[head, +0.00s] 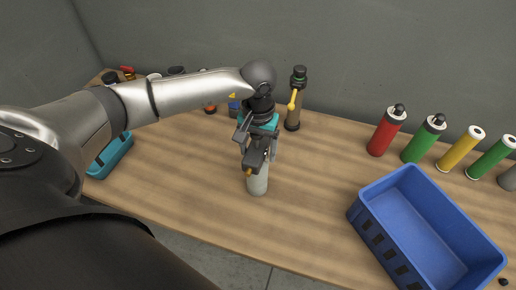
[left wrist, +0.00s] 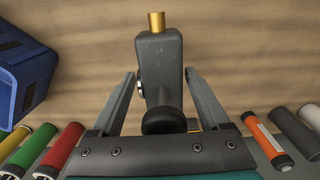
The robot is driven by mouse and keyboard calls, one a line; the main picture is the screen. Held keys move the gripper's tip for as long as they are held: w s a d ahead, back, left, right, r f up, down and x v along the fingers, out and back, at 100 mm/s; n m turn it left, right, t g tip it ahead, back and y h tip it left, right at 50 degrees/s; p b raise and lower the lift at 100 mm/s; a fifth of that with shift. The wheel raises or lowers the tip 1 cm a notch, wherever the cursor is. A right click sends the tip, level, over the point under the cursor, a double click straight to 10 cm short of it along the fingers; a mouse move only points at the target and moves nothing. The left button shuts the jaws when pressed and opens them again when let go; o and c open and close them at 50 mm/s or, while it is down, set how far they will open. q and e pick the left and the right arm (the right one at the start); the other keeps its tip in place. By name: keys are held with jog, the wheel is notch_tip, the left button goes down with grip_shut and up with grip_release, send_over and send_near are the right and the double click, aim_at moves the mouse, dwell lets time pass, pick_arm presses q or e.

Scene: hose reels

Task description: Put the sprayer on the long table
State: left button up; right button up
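The sprayer (head: 257,183) has a light grey cylindrical body and a dark head. In the head view it is upright at the middle of the long wooden table (head: 190,190), and its base appears to be on the tabletop. My left gripper (head: 258,150) is over it, pointing down, with a finger on each side of the head. In the left wrist view, the sprayer's dark grey head (left wrist: 160,65) with a brass nozzle lies between the fingertips. Narrow gaps show beside it, so the fingers look open. My right gripper is not in view.
A blue crate (head: 361,214) stands at the right front. Red (head: 386,132), green (head: 423,140) and yellow (head: 459,150) cylinders line the back right. A dark bottle with a yellow part (head: 293,118) stands behind my gripper. A teal tray (head: 112,158) is at left. The table's front centre is clear.

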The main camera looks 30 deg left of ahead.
pick_arm(q)
jog(key=shift+o, duration=0.8)
jog(key=shift+r, duration=0.1)
jog(key=shift+r, duration=0.35)
notch_tip(320, 180, up, 11)
jog(key=shift+r+b, duration=0.2)
jog(key=shift+b, duration=0.45)
